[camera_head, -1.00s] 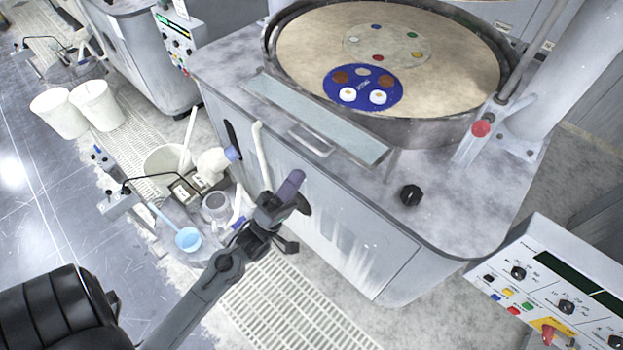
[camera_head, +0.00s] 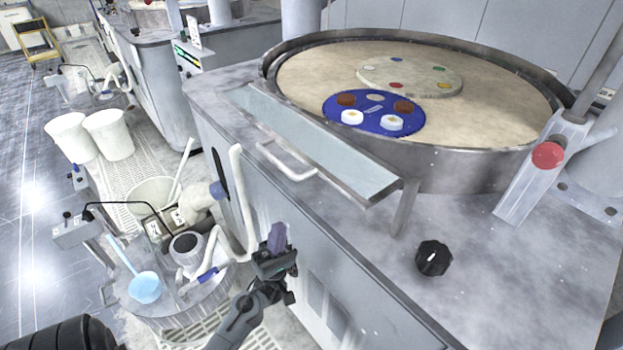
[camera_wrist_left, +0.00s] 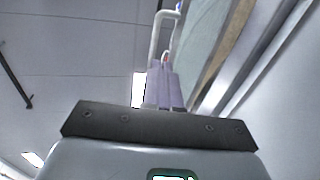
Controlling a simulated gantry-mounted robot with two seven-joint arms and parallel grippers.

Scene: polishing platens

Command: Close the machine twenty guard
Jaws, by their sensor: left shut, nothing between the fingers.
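The guard is a long clear panel (camera_head: 310,150) in a grey metal frame along the front edge of the round polishing platen (camera_head: 480,100). It lies low and slanted, with a pale bar handle (camera_head: 288,172) on its near side. My left gripper (camera_head: 277,238) is shut and empty, with purplish fingers. In the head view it appears below the handle, in front of the machine's cabinet, apart from the handle. In the left wrist view the shut fingers (camera_wrist_left: 164,85) point up toward a pale bar, with the greenish panel (camera_wrist_left: 202,38) beyond. My right gripper is not in view.
A drum with a blue ladle (camera_head: 145,287), a jug and hoses stands left of my arm. White buckets (camera_head: 108,134) stand farther left.

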